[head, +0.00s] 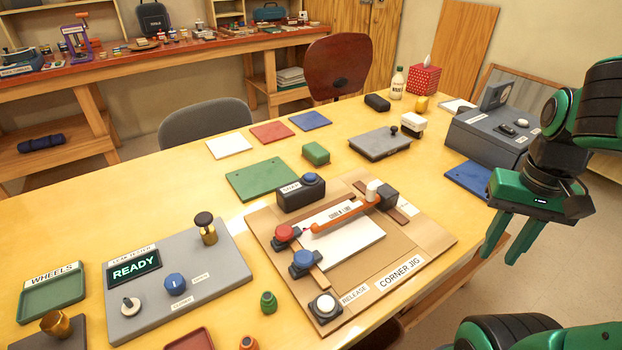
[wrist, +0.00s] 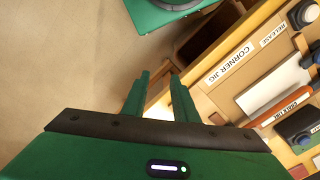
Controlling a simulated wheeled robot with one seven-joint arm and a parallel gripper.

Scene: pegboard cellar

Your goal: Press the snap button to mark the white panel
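A dark block with a blue button (head: 310,179) on top stands at the back edge of the corner jig (head: 434,243); its small label appears to read SNAP. The white panel (head: 350,247) lies flat in the jig, under an orange arm (head: 345,215) that reaches across it. The panel also shows at the right of the wrist view (wrist: 272,90). My gripper (head: 501,255) is open and empty, pointing down beyond the table's right edge, well to the right of the jig and the button. In the wrist view its two fingers (wrist: 156,85) stand apart.
On the jig are a red knob (head: 285,232), another blue button (head: 303,259) and a white button (head: 325,304) near the RELEASE label. A grey station (head: 140,312) with a READY display stands at left. A grey box (head: 475,141) stands behind my gripper.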

